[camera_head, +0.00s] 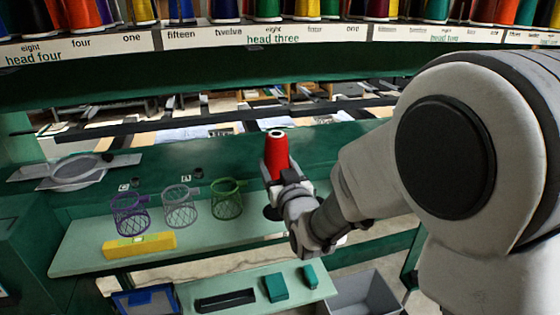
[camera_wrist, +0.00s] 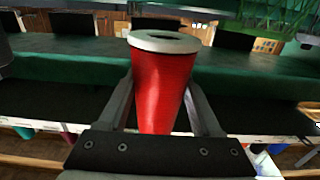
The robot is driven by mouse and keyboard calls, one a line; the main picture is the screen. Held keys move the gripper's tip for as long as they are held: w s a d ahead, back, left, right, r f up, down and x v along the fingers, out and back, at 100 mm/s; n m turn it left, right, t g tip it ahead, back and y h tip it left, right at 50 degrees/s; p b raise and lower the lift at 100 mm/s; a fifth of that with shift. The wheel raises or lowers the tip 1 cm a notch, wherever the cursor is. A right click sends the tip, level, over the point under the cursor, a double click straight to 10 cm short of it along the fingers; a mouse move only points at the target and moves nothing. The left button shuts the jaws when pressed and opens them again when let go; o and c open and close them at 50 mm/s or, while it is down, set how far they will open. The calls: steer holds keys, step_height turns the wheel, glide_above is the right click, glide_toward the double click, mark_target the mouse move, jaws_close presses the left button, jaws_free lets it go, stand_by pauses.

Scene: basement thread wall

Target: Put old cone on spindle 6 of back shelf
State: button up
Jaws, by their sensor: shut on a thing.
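A red thread cone (camera_head: 277,152) with a pale ring on top is upright in my gripper (camera_head: 276,174), in the middle of the head view. In the wrist view the cone (camera_wrist: 163,88) stands between both fingers of my gripper (camera_wrist: 160,100), which is shut on its sides. The green back shelf (camera_head: 80,200) runs behind it. Two short dark spindles, a left one (camera_head: 135,183) and a right one (camera_head: 198,173), stand on that shelf beside small white labels. The cone is held to their right, apart from them. Any spindle behind the cone or my arm is hidden.
Purple (camera_head: 130,215), grey (camera_head: 180,206) and green (camera_head: 227,199) wire baskets stand on the pale lower shelf (camera_head: 75,255), with a yellow box (camera_head: 139,245). A labelled rack rail (camera_head: 270,38) with several cones crosses above. A grey bin (camera_head: 365,292) is below.

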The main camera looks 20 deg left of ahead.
step_height(320, 180, down, 6)
steer(key=shift+f+b, duration=0.1)
steer(key=shift+b, duration=0.75)
steer(key=shift+f+b, duration=0.55)
steer(key=shift+b, duration=0.35)
steer(key=shift+f+b, duration=0.35)
steer(key=shift+b, duration=0.6)
steer(key=shift+r, duration=0.1)
steer(key=o, duration=1.6)
steer(key=shift+c, duration=0.2)
steer(key=shift+s, duration=0.1)
